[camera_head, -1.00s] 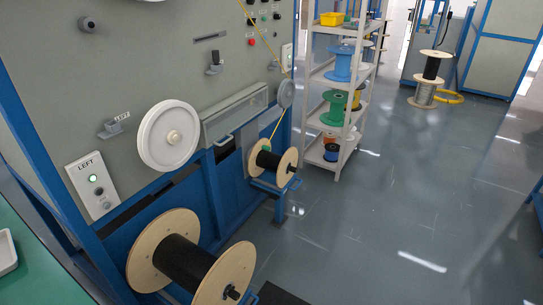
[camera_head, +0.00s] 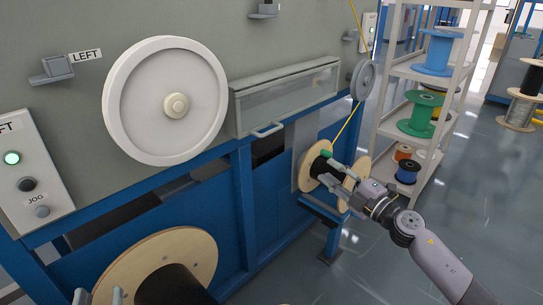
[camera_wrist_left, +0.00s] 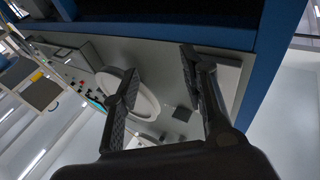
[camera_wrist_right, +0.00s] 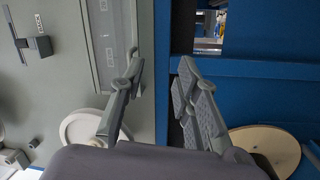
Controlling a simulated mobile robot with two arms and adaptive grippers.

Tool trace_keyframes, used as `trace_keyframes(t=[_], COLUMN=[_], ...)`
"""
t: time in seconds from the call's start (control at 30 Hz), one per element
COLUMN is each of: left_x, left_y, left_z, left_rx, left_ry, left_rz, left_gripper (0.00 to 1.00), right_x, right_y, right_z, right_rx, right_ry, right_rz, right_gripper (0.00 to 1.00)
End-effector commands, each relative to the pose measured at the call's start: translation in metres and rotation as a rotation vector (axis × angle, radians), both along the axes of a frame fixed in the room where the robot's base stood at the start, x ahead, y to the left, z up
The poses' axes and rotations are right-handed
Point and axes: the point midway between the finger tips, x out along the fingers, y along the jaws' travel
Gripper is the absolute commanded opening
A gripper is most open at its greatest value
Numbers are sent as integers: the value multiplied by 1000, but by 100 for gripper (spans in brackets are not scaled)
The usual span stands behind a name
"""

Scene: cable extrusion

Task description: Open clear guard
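The clear guard (camera_head: 290,95) is a long transparent box on the grey machine panel, between the large white wheel (camera_head: 166,100) and a small grey wheel. It looks closed, with a pale bar handle (camera_head: 267,130) at its lower front edge. My right gripper (camera_head: 330,170) is open and empty, to the right of and below the handle, in front of the small spool. In the right wrist view the guard (camera_wrist_right: 108,45) lies left of the open fingers (camera_wrist_right: 160,65). My left gripper (camera_head: 98,297) shows only its fingertips at the bottom edge; its left wrist view shows the fingers (camera_wrist_left: 160,60) apart and empty.
A small spool (camera_head: 313,165) with yellow cable and a green piece sits below the guard. A large wooden spool (camera_head: 180,250) stands at lower left. A shelf (camera_head: 393,105) of coloured spools is at right. The left control box (camera_head: 30,175) has a lit green button.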

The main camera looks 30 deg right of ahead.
Motion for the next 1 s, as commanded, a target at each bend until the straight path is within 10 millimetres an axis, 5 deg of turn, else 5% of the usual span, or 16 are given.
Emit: trace_keyframes(t=[0.2,0.37,0.63,1.0], left_x=[-31,-38,-37,-26], left_y=[6,8,8,9], left_z=[57,73,72,42], left_rx=[-54,-65,-58,-10], left_ry=[-195,-232,-210,-40], left_rz=[-5,-5,-4,7], left_gripper=[40,40,40,40], right_x=[-11,-11,18,65], right_y=[41,51,61,77], right_z=[40,52,61,70], right_rx=[-180,-218,-219,-214], right_ry=[-112,-134,-137,-136], right_rz=[110,131,129,129], right_gripper=[30,30,30,30])
